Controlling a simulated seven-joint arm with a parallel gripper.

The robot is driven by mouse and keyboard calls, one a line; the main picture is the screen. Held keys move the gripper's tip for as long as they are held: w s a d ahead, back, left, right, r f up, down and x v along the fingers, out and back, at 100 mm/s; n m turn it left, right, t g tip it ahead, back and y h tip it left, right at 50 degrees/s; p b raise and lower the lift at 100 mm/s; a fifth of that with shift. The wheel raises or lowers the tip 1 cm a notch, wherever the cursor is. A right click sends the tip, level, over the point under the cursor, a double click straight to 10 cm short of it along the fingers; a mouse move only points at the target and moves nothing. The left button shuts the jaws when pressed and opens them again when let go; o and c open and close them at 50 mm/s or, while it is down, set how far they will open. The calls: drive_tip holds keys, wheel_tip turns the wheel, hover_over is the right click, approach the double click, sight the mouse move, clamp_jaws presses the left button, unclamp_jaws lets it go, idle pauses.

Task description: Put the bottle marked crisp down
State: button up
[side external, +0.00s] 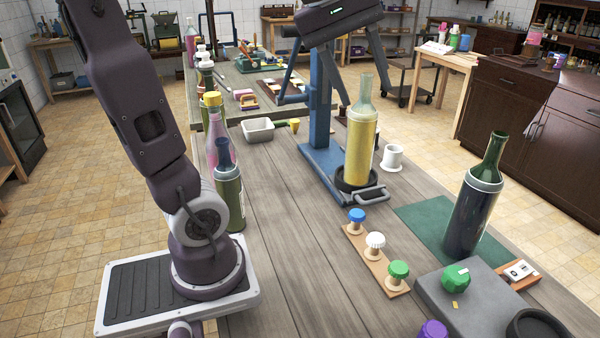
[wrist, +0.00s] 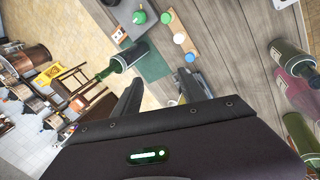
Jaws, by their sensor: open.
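A yellow bottle with a clear greenish neck (side external: 360,148) stands upright in a dark round holder (side external: 345,183) at the foot of a blue stand (side external: 320,110). A dark green bottle with a pale shoulder band (side external: 473,208) stands on a green mat (side external: 420,217); it also shows in the wrist view (wrist: 122,61). I cannot read crisp on any bottle. My gripper (side external: 335,93) is open and empty, above and left of the yellow bottle in the side view. Its fingers (wrist: 158,82) are spread in the wrist view, where I cannot make out the yellow bottle.
Blue, white and green knobs (side external: 375,240) sit on a wooden strip in front. A white mug (side external: 393,157) is right of the yellow bottle. A grey slab (side external: 490,300) lies at front right. Several bottles (side external: 229,190) line the left edge. The middle planks are clear.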

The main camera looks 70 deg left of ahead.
drive_tip(key=s+d+f+m+t+y, duration=0.1)
drive_tip(key=s+d+f+m, duration=0.6)
drive_tip(key=s+f+m, duration=0.4)
drive_tip(key=shift+s+f+m, duration=0.35)
drive_tip(key=shift+s+m, duration=0.5)
drive_tip(key=shift+m, duration=0.35)
